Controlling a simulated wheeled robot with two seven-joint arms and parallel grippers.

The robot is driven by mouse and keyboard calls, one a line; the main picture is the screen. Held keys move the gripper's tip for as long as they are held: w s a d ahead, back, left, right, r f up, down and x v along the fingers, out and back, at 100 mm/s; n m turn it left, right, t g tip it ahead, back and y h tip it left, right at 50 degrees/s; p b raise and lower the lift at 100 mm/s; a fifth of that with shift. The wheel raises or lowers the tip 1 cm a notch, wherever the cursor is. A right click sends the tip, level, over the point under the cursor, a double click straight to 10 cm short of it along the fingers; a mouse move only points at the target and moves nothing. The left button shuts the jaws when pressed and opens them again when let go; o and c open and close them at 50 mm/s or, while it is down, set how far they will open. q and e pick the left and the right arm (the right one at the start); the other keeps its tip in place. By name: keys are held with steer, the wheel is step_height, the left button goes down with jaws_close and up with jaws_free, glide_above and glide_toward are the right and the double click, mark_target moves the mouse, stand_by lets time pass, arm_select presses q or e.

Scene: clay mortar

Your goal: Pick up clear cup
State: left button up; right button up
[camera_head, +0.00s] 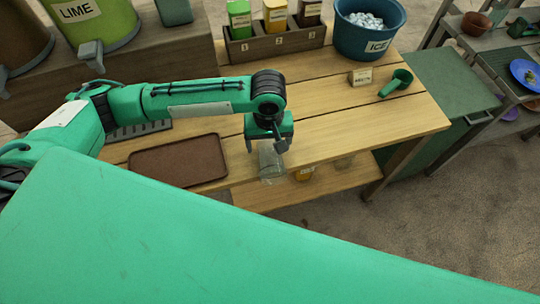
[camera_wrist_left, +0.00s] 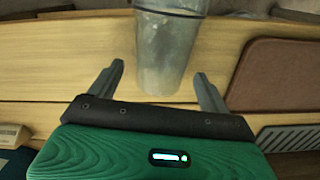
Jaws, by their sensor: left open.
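The clear cup (camera_head: 270,163) stands near the front edge of the wooden table, just below my left gripper (camera_head: 267,147) in the head view. In the left wrist view the clear cup (camera_wrist_left: 168,45) looks upright and see-through. The left gripper (camera_wrist_left: 159,70) is open there, with one finger on each side of the cup's lower part in the picture. Gaps show between the cup and both fingers, and I see no grasp. My left gripper hides part of the cup in the head view. My right gripper is not in view.
A brown tray (camera_head: 178,160) lies left of the cup. A blue ice bucket (camera_head: 368,38), a green scoop (camera_head: 397,84) and a small sign (camera_head: 360,77) are toward the back right. A wooden caddy (camera_head: 275,45) holds bottles. Table to the cup's right is clear.

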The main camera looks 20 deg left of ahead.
arm_select(q)
steer(key=shift+f, duration=1.35)
steer(key=c, duration=1.1)
steer(key=shift+o, duration=0.2)
steer(key=shift+r, duration=0.15)
